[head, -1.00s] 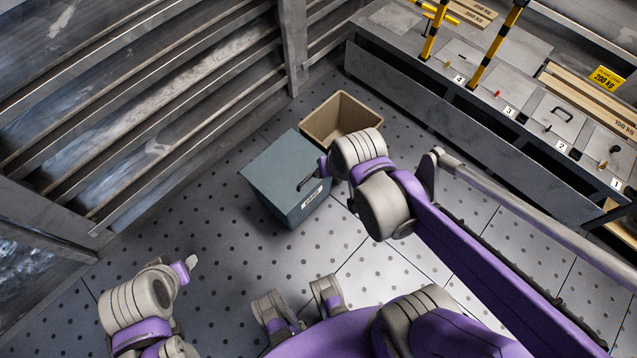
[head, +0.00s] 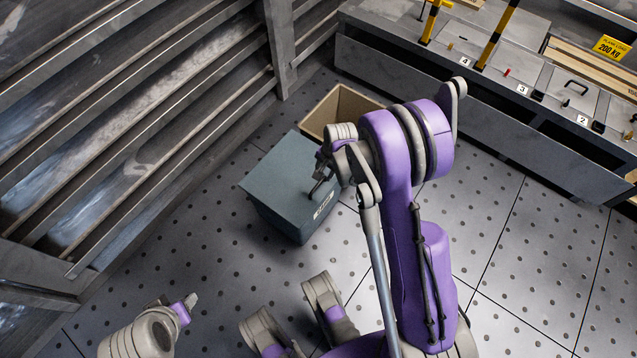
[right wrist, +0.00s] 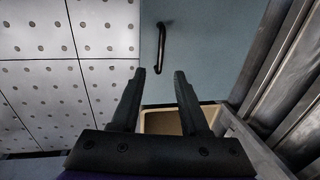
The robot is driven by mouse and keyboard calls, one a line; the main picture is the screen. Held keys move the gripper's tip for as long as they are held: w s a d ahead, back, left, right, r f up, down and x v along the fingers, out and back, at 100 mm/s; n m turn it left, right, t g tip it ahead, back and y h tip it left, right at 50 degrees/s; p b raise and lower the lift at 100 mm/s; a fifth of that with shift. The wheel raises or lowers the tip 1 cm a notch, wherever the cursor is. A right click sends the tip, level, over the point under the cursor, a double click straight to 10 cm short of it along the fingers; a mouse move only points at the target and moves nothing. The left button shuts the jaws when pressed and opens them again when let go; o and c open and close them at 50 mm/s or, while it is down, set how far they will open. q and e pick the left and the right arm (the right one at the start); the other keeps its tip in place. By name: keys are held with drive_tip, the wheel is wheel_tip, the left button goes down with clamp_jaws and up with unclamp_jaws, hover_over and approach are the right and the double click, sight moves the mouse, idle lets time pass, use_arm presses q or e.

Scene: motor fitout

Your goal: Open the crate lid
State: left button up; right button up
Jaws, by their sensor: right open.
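The blue-grey crate (head: 300,222) stands on the floor with its flat lid (head: 275,180) shut. In the right wrist view the lid (right wrist: 215,45) carries a black bar handle (right wrist: 160,46) near one edge. My right gripper (right wrist: 159,88) is open and empty, with the handle ahead of its fingertips and not between them. In the head view my right gripper (head: 323,183) is over the lid's right part, and the arm hides much of the handle area. My left gripper (head: 190,301) is at lower left, away from the crate; its jaws are unclear.
An open tan bin (head: 342,108) stands right behind the crate, partly behind my right arm. A slatted metal wall (head: 130,120) rises at left. A grey bench (head: 480,120) with numbered panels is at back right. The perforated floor (head: 215,265) in front of the crate is clear.

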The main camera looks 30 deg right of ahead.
sight(318, 185)
drive_tip(key=f, duration=0.3)
drive_tip(key=w+f+b, duration=0.1)
drive_tip(key=f, duration=0.2)
drive_tip(key=a+f+b, duration=0.1)
drive_tip(key=f, duration=0.2)
drive_tip(key=shift+w+f, duration=0.15)
drive_tip(key=shift+w, duration=0.25)
drive_tip(key=shift+d, duration=0.1)
clamp_jaws()
idle(0.8)
